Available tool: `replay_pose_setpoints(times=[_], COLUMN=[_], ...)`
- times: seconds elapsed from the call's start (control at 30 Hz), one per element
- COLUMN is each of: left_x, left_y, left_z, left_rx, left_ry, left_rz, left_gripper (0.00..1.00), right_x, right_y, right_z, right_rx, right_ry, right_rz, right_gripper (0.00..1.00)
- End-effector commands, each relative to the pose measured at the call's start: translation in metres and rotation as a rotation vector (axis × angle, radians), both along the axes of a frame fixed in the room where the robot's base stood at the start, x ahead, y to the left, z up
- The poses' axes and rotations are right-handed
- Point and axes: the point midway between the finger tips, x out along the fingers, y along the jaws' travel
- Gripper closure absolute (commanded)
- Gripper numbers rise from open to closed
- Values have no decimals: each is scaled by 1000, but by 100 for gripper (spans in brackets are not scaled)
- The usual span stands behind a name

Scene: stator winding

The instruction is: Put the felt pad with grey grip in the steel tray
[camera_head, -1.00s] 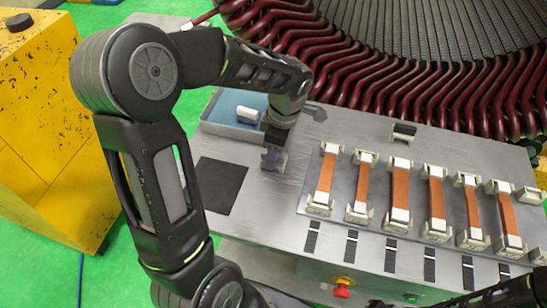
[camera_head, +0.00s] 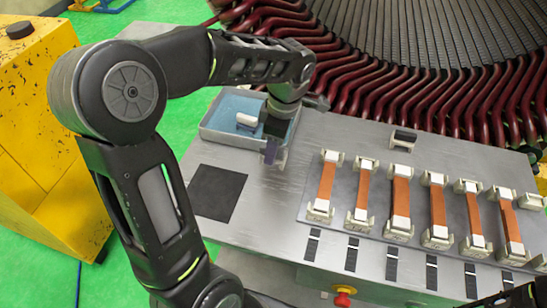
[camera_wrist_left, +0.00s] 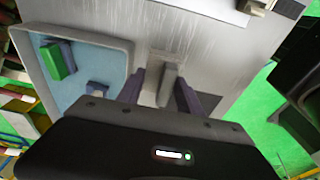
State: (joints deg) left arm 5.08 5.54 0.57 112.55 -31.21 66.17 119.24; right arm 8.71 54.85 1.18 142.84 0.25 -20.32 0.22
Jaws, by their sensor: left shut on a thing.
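The steel tray (camera_head: 224,139), with a blue inside, stands at the back left of the bench; its rim also shows in the left wrist view (camera_wrist_left: 131,52). My left gripper (camera_head: 270,156) is just outside the tray's front right corner. It is shut on the felt pad with grey grip; the grey grip (camera_wrist_left: 168,84) shows between the purple fingers in the left wrist view. The fingers and wrist hide much of the pad in the head view. I cannot tell how far it is above the bench. My right gripper is out of view.
The tray holds a white-topped block (camera_head: 247,119); the left wrist view shows a green block (camera_wrist_left: 54,62) there. A dark mat (camera_head: 218,192) lies in front of the tray. A plate of copper-coloured strips in holders (camera_head: 400,196) is at right. Red stator coils (camera_head: 380,95) rise behind the bench.

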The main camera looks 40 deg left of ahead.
Motion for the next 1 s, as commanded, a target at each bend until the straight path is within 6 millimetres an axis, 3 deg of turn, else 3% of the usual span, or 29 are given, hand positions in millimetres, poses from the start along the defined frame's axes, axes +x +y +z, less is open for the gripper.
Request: replay_pose_setpoints(times=[0.1,0.3,1.0], left_x=[1,0,0], left_y=[0,0,0], left_z=[24,48,51], left_rx=[1,1,1], left_ry=[-6,-2,0], left_rz=[-1,-1,-4], left_gripper=[100,100,100], right_x=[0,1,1], right_y=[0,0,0], right_z=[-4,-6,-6], right_rx=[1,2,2], right_ry=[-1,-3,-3], right_rz=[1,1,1], right_gripper=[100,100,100])
